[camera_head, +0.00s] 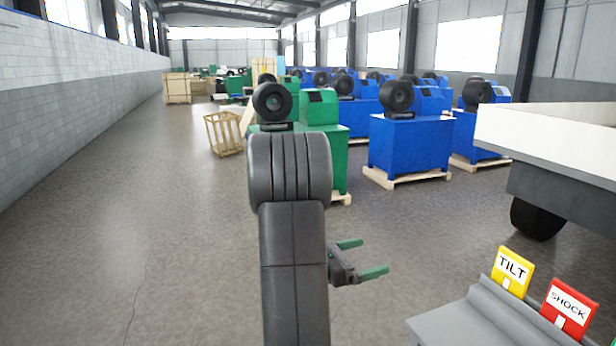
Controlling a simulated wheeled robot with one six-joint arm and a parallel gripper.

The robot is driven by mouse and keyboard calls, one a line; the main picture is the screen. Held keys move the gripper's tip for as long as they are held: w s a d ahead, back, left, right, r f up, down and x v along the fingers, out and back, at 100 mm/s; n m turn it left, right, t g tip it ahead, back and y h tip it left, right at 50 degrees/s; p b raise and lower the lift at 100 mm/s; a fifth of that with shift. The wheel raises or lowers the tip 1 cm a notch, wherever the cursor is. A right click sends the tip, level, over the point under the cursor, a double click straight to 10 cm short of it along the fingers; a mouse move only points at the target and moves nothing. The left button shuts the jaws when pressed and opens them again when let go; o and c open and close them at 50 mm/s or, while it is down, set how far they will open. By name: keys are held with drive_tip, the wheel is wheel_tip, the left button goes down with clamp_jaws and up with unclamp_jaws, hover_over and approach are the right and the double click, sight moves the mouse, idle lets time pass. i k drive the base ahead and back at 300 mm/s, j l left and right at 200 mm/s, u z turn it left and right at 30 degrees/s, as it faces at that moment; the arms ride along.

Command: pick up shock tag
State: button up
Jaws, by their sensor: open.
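The shock tag (570,307) is a red card with a white label reading SHOCK. It stands upright, leaning slightly, in a grey ledge at the bottom right of the head view. A yellow tag reading TILT (512,270) stands just to its left on the same ledge. My gripper (376,257) has green fingers spread apart with nothing between them. It points to the right, to the left of both tags and clear of them.
The grey ledge (450,325) holds both tags. A white-topped flatbed (560,140) with a black wheel (537,218) stands behind them at right. Green and blue machines (410,145) on pallets fill the middle distance. A wooden crate (224,134) stands left of them. The floor at left is clear.

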sight(572, 313)
drive_tip(key=i+j+z, duration=0.25)
drive_tip(key=k+z, duration=0.1)
drive_tip(key=z, duration=1.45)
